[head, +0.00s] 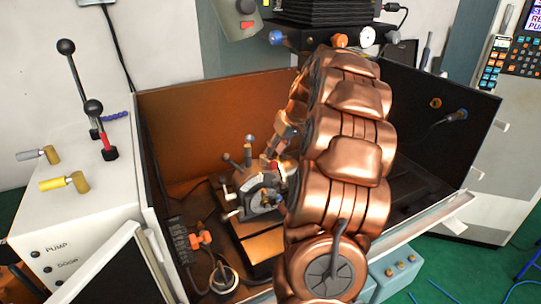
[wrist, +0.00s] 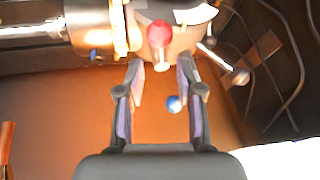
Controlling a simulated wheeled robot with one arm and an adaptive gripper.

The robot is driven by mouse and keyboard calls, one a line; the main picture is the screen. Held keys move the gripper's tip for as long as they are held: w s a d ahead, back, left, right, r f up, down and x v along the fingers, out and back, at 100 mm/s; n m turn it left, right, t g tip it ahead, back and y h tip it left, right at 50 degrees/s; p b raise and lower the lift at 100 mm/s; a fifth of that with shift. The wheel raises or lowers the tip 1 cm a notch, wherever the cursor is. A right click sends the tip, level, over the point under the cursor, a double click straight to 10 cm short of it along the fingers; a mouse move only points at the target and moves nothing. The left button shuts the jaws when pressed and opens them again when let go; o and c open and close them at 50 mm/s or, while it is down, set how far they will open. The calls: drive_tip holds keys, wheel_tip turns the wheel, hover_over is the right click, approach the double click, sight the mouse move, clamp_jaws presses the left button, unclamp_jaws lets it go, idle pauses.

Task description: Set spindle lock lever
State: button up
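The indexing chuck (head: 262,190) is a grey unit inside the open machine enclosure, with several small ball-ended levers. In the wrist view, a lever with a red ball knob (wrist: 159,34) stands against the chuck's pale round body, just beyond my gripper (wrist: 160,68). The two fingers are apart with nothing gripped. A blue ball knob (wrist: 174,103) shows between the fingers, apparently lower down. A lever with a pale end (wrist: 240,77) sticks out to the right. In the head view, my copper arm hides part of the chuck and most of the gripper. I cannot tell which lever is the spindle lock.
The enclosure's left wall (head: 150,170) and front edge surround the chuck. A white cabinet (head: 70,230) with yellow and grey handles and two black-knobbed levers stands at left. A hanging grey control box (head: 236,15) is above. Black cables (wrist: 285,60) run at the wrist view's right.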

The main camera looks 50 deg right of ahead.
drive_tip(key=shift+p+x, duration=0.65)
drive_tip(key=shift+x, duration=1.6)
clamp_jaws()
